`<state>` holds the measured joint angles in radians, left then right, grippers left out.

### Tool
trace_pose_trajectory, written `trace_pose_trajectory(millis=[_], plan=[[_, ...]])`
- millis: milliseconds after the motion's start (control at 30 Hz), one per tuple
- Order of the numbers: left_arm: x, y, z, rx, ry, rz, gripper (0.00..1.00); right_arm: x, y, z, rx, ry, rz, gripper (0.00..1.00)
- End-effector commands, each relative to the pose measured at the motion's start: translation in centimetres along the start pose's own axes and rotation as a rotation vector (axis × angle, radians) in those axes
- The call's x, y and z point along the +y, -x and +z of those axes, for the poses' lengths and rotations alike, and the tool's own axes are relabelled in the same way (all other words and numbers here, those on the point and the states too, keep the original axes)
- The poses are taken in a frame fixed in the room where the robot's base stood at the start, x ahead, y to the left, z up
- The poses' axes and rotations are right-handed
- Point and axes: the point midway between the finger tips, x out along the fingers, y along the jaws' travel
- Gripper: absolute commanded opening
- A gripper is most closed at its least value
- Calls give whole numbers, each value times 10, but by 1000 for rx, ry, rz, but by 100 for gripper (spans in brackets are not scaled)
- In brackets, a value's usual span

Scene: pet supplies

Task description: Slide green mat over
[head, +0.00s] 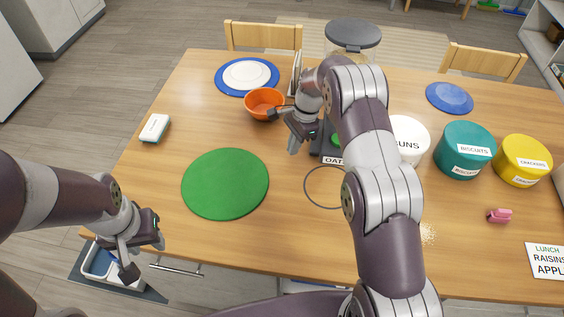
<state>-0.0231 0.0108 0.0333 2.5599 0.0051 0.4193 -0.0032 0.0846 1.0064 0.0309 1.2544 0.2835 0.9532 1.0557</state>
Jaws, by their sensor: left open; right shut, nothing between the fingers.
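The green mat (225,184) is a round, flat disc lying on the left-centre of the wooden table, with nothing on it. My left gripper (146,258) is open and empty, left of and nearer than the mat, by the table's front left edge. My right gripper (292,148) is shut and empty, beyond and to the right of the mat, beside the orange bowl (264,103). I cannot tell whether it touches the bowl. My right arm hides part of the table's middle.
A blue mat with a white plate (246,75) lies at the back left, a white box (154,128) at the left edge. A thin dark ring (306,187) lies right of the green mat. Canisters, including a teal one (464,150), stand at the right. Table is bare around the green mat.

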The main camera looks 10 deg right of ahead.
Motion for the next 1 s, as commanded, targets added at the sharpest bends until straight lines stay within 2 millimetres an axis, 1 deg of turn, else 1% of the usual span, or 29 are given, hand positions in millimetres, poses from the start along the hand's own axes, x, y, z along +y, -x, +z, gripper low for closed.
trace_pose_trajectory(millis=[100, 167, 400, 467, 500, 533, 700, 833, 1000], plan=[[0, -6, 1, 0, 0, 0, 43, 0, -21, 0, -1, 0, 2, 0], [0, 4, 0, -1, 0, 0, 43, 1, -29, 1, -2, -2, 3, 0], [0, 23, -3, 0, 0, 0, 43, 1, -81, 2, -2, -1, 2, 0], [0, 26, -3, 0, 0, 0, 43, 1, -93, 1, -1, -2, 2, 0], [0, 35, -4, 0, 0, 0, 43, 0, -90, 10, -1, 1, 0, 0], [0, 38, -4, 0, 0, 0, 43, 0, -92, 16, -1, 2, 0, 0], [0, 48, -6, 0, 0, 0, 43, 0, -100, 34, -1, -1, 0, 0], [0, 49, -6, 0, 0, 0, 43, 0, -103, 39, 0, -2, -2, 0], [0, 48, -6, 0, 0, 0, 43, 0, -104, 39, 0, -2, -2, 0]])
